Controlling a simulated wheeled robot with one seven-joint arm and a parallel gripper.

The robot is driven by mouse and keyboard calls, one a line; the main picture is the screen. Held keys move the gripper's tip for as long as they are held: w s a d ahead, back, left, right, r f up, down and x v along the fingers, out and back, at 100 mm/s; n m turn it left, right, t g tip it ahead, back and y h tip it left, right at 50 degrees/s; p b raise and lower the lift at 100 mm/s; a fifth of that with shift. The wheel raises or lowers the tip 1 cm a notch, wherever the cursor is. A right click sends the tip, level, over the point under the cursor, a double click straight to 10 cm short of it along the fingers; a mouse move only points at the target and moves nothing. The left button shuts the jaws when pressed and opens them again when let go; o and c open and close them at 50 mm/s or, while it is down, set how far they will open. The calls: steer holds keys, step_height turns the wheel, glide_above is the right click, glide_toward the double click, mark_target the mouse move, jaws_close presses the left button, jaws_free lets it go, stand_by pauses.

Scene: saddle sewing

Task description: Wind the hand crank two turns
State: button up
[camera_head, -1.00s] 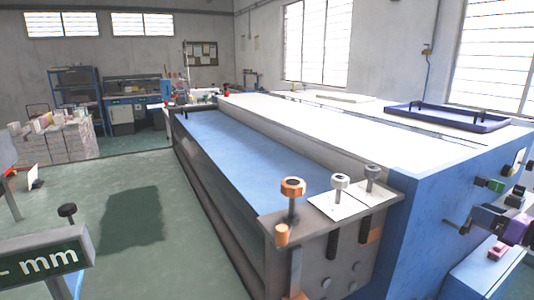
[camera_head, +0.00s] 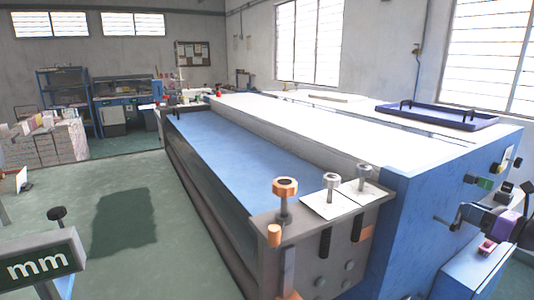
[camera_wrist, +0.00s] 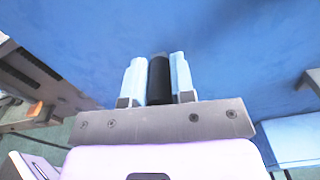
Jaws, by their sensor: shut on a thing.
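The hand crank (camera_head: 459,214) is a thin dark arm on the right end face of the blue machine (camera_head: 405,235). My gripper (camera_head: 484,216), with a purple body, is at the right edge of the head view, beside that face. In the wrist view my gripper (camera_wrist: 159,82) is shut on a black cylindrical grip (camera_wrist: 160,80), which appears to be the crank's handle. Its two pale blue fingers press on both sides of it. The grip's far end and the crank arm are hard to make out in the wrist view.
Small knobs and a green button (camera_head: 484,183) sit on the machine's end face above the crank. A blue box with a red button (camera_head: 487,247) stands below my gripper. Tall knobs (camera_head: 285,187) rise at the machine's front corner.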

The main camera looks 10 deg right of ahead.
steer(key=shift+s+a, duration=0.35)
steer(key=shift+a, duration=0.5)
steer(key=shift+s+a+f, duration=0.1)
steer(key=shift+a+f, duration=0.05)
steer(key=shift+a, duration=0.2)
steer(key=o, duration=1.2)
steer(key=shift+d, duration=0.1)
steer(key=shift+v, duration=4.5)
